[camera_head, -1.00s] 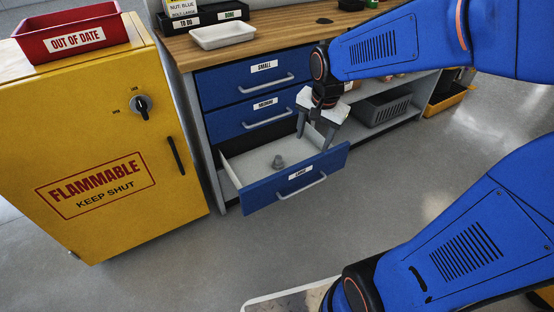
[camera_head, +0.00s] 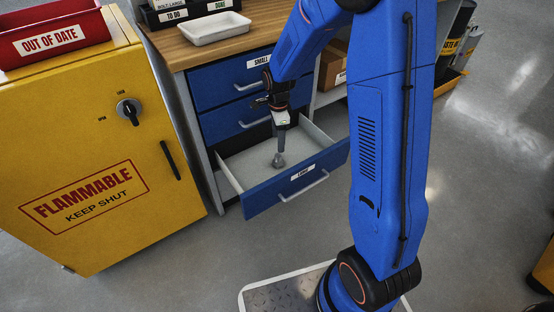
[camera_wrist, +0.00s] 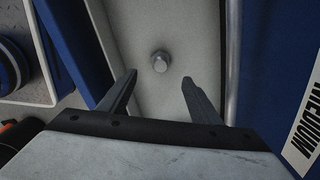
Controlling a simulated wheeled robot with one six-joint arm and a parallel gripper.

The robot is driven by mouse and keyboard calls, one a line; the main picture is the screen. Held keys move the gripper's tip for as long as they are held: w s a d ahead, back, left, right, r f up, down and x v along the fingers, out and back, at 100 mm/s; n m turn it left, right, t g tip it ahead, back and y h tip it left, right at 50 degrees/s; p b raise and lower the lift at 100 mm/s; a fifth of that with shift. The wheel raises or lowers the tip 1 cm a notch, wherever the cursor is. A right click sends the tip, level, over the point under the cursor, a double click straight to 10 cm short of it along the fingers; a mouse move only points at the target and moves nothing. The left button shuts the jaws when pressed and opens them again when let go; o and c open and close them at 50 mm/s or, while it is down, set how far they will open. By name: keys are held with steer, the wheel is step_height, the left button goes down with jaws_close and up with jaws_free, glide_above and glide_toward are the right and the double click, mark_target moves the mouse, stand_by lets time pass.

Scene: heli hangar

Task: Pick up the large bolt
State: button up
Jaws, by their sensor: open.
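The large bolt (camera_head: 279,161) is a grey metal bolt in the open bottom drawer (camera_head: 235,176), which is labelled LARGE. In the wrist view the bolt (camera_wrist: 160,62) shows its head on the pale drawer floor, between and beyond my two fingertips. My gripper (camera_head: 280,146) points down over the drawer, just above the bolt. In the wrist view my gripper (camera_wrist: 158,80) is open, with the fingers apart and nothing between them. In the head view the fingers overlap the top of the bolt, so any gap there is hard to judge.
The shut SMALL (camera_head: 225,87) and MEDIUM (camera_head: 225,119) drawers sit above the open one. A yellow flammables cabinet (camera_head: 60,150) stands at left with a red tray (camera_head: 50,35) on top. A white tray (camera_head: 205,28) lies on the workbench (camera_head: 262,30).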

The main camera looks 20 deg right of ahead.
mark_target(278, 155)
step_height(278, 155, down, 12)
steer(key=shift+f, duration=0.1)
stand_by(0.6)
steer(key=shift+w, duration=0.1)
jaws_close()
